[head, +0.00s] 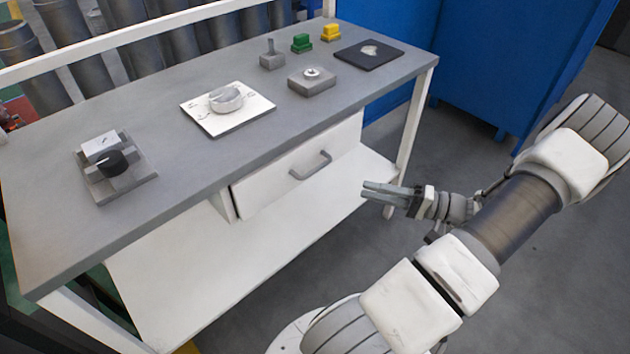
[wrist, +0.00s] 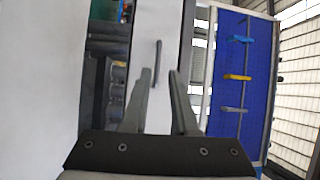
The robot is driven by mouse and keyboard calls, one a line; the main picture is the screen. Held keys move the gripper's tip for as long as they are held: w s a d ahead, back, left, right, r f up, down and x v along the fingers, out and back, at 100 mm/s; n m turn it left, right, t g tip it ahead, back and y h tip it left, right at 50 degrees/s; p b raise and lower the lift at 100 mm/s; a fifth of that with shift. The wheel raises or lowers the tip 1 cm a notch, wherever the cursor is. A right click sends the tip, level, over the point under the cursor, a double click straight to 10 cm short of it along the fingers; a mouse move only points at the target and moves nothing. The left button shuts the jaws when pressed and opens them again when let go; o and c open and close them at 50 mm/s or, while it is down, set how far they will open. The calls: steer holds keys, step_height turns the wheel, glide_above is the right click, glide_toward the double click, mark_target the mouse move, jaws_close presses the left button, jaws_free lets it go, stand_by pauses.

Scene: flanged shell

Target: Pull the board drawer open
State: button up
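The white drawer (head: 275,187) sits under the front edge of the grey workbench top, with its front close to that edge. A grey bar handle (head: 311,166) is on its front. My gripper (head: 366,190) is to the right of the handle, in front of the bench, and apart from it. In the wrist view the handle (wrist: 157,62) stands as an upright bar on the white drawer front (wrist: 145,30), ahead of my gripper (wrist: 159,78) and between the lines of its two fingers. The fingers are apart, with nothing between them.
On the bench top (head: 160,215) are a black-knob fixture (head: 112,165), a white dial plate (head: 227,107), a grey block (head: 312,81) and a black pad (head: 369,54). A white lower shelf (head: 190,285) lies below the drawer. A bench leg (head: 410,130) stands beyond my gripper.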

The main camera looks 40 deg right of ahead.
mark_target(319, 170)
steer(key=w+a+t+b, duration=0.1)
steer(key=w+a, duration=0.1)
steer(key=w, duration=0.2)
steer(key=w+a+m+t+h+b, duration=0.1)
steer(key=w+a, duration=0.1)
steer(key=w, duration=0.2)
steer(key=w+a+h+b, duration=0.1)
steer(key=w+a, duration=0.1)
steer(key=w, duration=0.3)
steer(key=shift+r+m+t+b, duration=0.3)
steer(key=shift+r+t, duration=0.05)
steer(key=shift+t, duration=0.05)
jaws_close()
stand_by(1.1)
